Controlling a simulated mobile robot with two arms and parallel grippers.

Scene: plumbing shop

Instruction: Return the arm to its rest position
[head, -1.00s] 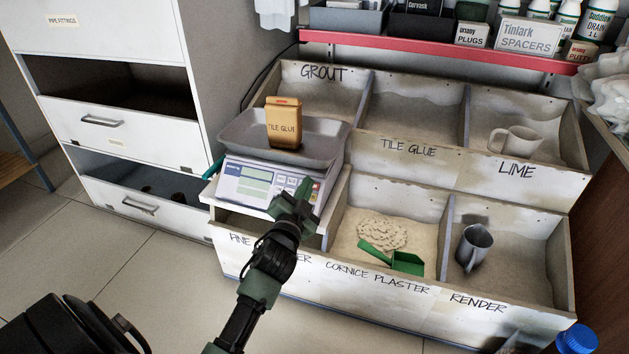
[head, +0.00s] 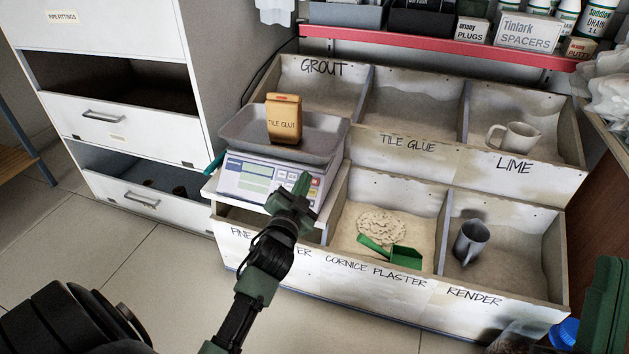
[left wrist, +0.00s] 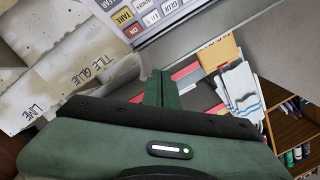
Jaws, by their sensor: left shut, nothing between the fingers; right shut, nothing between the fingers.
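My left gripper (head: 301,184) is shut and empty, in front of the scale's keypad in the head view. In the left wrist view its closed green fingers (left wrist: 162,88) have nothing between them, with the scale's keys (left wrist: 150,18) beyond. A green part of my right arm's end, which I take for the right gripper (head: 605,305), shows at the right edge of the head view, cut off by the frame. It holds nothing that I can see.
A tile glue packet (head: 284,118) stands on the pan (head: 240,127) of the scale (head: 262,177). Bins around it hold powders, a green scoop (head: 403,256), a metal mug (head: 471,242) and a pale mug (head: 515,136). A drawer cabinet (head: 110,110) stands left; floor before it is clear.

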